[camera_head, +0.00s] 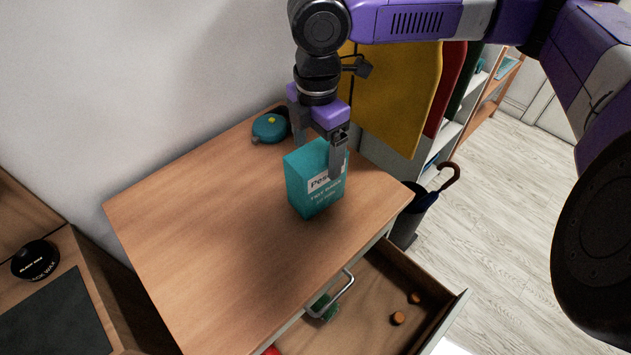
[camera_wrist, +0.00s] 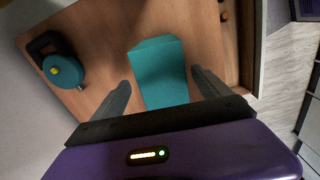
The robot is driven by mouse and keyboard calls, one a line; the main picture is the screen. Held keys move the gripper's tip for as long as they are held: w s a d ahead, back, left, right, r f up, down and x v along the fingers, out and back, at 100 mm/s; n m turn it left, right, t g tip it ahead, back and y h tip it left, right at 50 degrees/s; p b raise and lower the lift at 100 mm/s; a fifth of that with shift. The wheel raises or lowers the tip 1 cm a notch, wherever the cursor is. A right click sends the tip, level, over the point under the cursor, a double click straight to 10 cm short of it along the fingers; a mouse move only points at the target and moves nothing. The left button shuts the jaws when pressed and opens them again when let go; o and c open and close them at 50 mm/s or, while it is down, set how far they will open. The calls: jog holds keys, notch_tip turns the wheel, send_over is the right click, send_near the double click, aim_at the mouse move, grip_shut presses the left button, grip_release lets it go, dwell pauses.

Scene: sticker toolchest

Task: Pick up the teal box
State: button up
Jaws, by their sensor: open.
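The teal box (camera_head: 306,190) stands upright on the wooden top of the chest (camera_head: 215,235), near its right side. It has a white label and light lettering on its front. My gripper (camera_head: 318,158) points down at the box, with one finger in front of it and the other behind it to the left. In the wrist view the teal box (camera_wrist: 160,75) lies between the two spread fingers of my gripper (camera_wrist: 164,92), with a gap visible on each side. The fingers are open and hold nothing.
A round teal tape measure (camera_head: 269,128) lies at the back of the chest top. An open drawer (camera_head: 375,310) below holds small orange-brown pieces and a green item. Yellow and red cloths (camera_head: 395,95) hang behind my gripper. The chest top's left part is clear.

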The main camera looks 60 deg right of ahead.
jog(key=f, duration=0.7)
jog(key=shift+s+a+f, duration=0.1)
jog(key=shift+a+f, duration=0.05)
jog(key=shift+a, duration=0.15)
jog(key=c, duration=1.7)
